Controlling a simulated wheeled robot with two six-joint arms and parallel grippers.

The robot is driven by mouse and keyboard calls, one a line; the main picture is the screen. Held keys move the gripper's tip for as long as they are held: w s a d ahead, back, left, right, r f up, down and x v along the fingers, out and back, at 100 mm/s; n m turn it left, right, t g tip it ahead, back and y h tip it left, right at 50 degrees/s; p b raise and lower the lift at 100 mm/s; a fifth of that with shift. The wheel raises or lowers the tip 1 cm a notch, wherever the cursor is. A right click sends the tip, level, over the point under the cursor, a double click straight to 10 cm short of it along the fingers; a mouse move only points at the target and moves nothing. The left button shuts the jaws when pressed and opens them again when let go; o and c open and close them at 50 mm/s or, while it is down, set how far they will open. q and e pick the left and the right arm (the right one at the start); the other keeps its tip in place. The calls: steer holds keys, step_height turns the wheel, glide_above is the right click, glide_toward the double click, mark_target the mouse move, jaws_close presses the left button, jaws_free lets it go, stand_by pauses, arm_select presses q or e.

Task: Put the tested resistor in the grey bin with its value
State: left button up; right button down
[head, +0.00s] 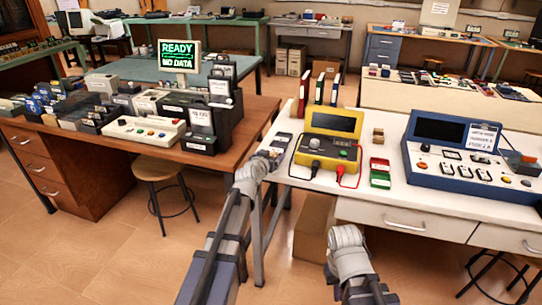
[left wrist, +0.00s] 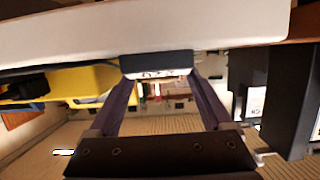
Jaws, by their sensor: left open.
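No resistor can be made out in either view, and I cannot tell which container is the grey bin. A yellow tester (head: 328,145) with a dark screen and red and black leads stands on the white table. My left gripper (head: 277,146) is at that table's left edge, left of the tester. In the left wrist view its fingers (left wrist: 163,92) are apart, and a small dark block (left wrist: 155,65) with pale marks shows between or beyond their tips. I cannot tell whether they touch it. My right arm shows at the bottom, but its fingers do not.
A blue instrument (head: 470,152) and red and green boxes (head: 380,172) stand right of the tester. The brown table (head: 262,113) at left carries dark and grey devices and a sign (head: 179,56) reading READY, NO DATA. Stools (head: 163,172) stand below. A floor gap separates the tables.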

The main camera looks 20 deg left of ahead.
arm_select(q)
steer(key=shift+r, duration=0.2)
steer(key=p+v, duration=0.3)
steer(key=v, duration=0.9)
steer(key=shift+p, duration=0.4)
steer(key=s+d+f+m+g+h, duration=0.1)
steer(key=s+d+f+m+g, duration=0.1)
steer(key=s+d+f+g, duration=0.45)
steer(key=s+d+f+m+g+h, duration=0.1)
steer(key=s+d+f, duration=0.25)
steer(key=d, duration=0.55)
steer(key=s+d+f+g+y, duration=0.1)
steer(key=s+f+g+y, duration=0.1)
steer(key=s, duration=0.5)
steer(key=s+f+g+y, duration=0.2)
steer(key=s+g, duration=0.3)
steer(key=s, duration=0.3)
steer(key=shift+d+f, duration=0.4)
steer(key=shift+f, duration=0.3)
